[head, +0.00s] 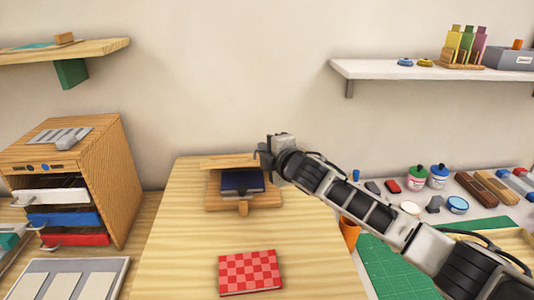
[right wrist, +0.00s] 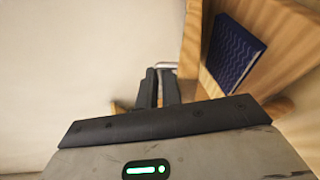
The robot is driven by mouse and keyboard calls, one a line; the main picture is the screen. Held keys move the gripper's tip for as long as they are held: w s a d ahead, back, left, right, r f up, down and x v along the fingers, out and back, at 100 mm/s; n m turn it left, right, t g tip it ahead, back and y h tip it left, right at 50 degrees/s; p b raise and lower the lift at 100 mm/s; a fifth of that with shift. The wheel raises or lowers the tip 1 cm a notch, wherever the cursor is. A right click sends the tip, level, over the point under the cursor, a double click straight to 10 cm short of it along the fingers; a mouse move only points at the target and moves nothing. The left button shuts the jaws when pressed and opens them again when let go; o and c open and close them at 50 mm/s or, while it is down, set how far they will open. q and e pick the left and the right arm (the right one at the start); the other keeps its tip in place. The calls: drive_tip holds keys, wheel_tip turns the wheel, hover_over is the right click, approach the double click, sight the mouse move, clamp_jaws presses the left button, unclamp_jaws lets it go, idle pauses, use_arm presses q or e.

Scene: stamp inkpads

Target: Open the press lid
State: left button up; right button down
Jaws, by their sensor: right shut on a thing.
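The wooden press (head: 213,203) stands near the back of the table. A dark blue book (head: 241,182) lies on its base and also shows in the right wrist view (right wrist: 236,52). The press lid (head: 226,162) shows as a thin wooden edge behind the book, raised off it; its exact angle is hard to tell. My right gripper (head: 266,152) is at the lid's right end. In the right wrist view its dark fingers (right wrist: 158,86) are shut at a pale metal bar (right wrist: 165,65) beside the wood. The fingers partly hide the grip. My left gripper is not in view.
A red checkered book (head: 250,272) lies in front of the press. A wooden drawer cabinet (head: 110,165) stands left. An orange cup (head: 349,232), a green mat (head: 395,268) and ink bottles (head: 418,178) are right, near my arm. The table's left front is clear.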

drive_tip(key=shift+w+d+r+t, duration=0.15)
drive_tip(key=shift+w+r, duration=0.1)
drive_tip(key=shift+r, duration=0.5)
drive_tip(key=shift+w+d+r+t, duration=0.1)
drive_tip(key=shift+w+r+t, duration=0.1)
drive_tip(key=shift+r, duration=0.55)
drive_tip(key=c, duration=1.8)
unclamp_jaws()
drive_tip(key=shift+c, duration=0.2)
drive_tip(key=shift+s+f, duration=0.1)
drive_tip(key=shift+s+d+f, duration=0.35)
drive_tip(key=shift+s+f, duration=0.05)
drive_tip(key=shift+s, duration=0.3)
drive_tip(key=b+v, duration=0.1)
drive_tip(key=v, duration=1.3)
drive_tip(key=shift+s+b, duration=0.4)
drive_tip(key=shift+a+f, duration=0.1)
drive_tip(key=shift+a, duration=0.05)
